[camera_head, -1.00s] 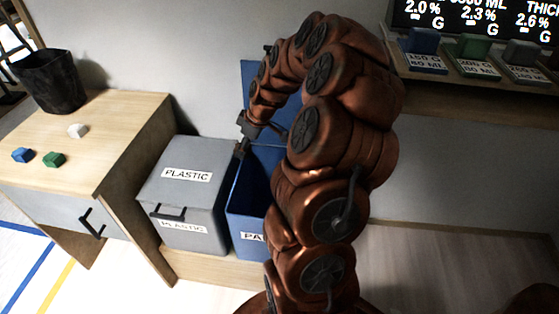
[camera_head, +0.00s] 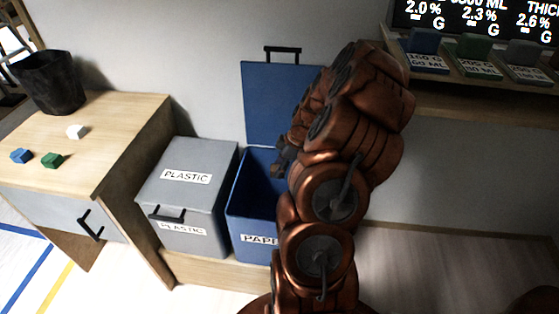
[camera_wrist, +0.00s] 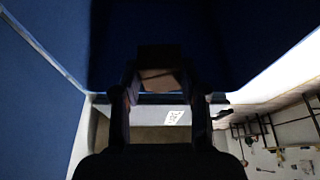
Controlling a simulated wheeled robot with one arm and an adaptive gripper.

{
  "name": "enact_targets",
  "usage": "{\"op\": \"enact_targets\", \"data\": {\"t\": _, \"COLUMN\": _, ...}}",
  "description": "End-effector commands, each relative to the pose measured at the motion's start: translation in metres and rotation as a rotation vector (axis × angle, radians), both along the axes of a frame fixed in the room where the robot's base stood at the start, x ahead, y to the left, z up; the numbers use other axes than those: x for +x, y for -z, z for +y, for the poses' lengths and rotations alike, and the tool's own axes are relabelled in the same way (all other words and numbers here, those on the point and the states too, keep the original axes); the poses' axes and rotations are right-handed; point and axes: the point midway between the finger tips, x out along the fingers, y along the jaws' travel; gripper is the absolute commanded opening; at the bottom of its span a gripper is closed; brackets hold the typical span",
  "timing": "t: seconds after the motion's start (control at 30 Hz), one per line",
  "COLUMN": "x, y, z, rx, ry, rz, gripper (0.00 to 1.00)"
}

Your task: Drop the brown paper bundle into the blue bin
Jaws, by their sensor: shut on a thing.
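The blue bin (camera_head: 240,215) stands open beside the grey bin, its lid (camera_head: 280,105) raised against the wall. Its front label starts with "PAP"; my arm covers its right part. My gripper (camera_head: 279,165) is at the bin's opening, partly hidden by my arm; its exact depth cannot be told. In the wrist view, my gripper (camera_wrist: 162,88) is shut on a small brown piece, the brown paper bundle (camera_wrist: 158,78), with blue surfaces around it. The bundle cannot be made out in the head view.
A closed grey PLASTIC bin (camera_head: 185,190) adjoins on the left. A wooden desk (camera_head: 110,120) holds a dark basket (camera_head: 50,82) and small white, blue and green blocks. A shelf (camera_head: 450,95) with labelled blocks is at the right.

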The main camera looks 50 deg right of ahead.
Motion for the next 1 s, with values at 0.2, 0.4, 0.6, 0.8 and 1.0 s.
{"op": "enact_targets", "data": {"t": 0.2, "x": 0.0, "y": 0.019, "z": 0.0, "rx": -0.001, "ry": 0.001, "rz": -0.001, "gripper": 0.22}}
{"op": "enact_targets", "data": {"t": 0.4, "x": 0.0, "y": 0.023, "z": 0.0, "rx": 0.0, "ry": 0.001, "rz": 0.0, "gripper": 0.22}}
{"op": "enact_targets", "data": {"t": 0.6, "x": 0.0, "y": 0.023, "z": 0.0, "rx": -0.001, "ry": 0.0, "rz": -0.001, "gripper": 0.49}}
{"op": "enact_targets", "data": {"t": 0.8, "x": 0.0, "y": 0.023, "z": 0.0, "rx": -0.001, "ry": 0.0, "rz": -0.001, "gripper": 0.7}}
{"op": "enact_targets", "data": {"t": 1.0, "x": 0.0, "y": 0.023, "z": 0.0, "rx": -0.001, "ry": 0.0, "rz": -0.001, "gripper": 0.72}}
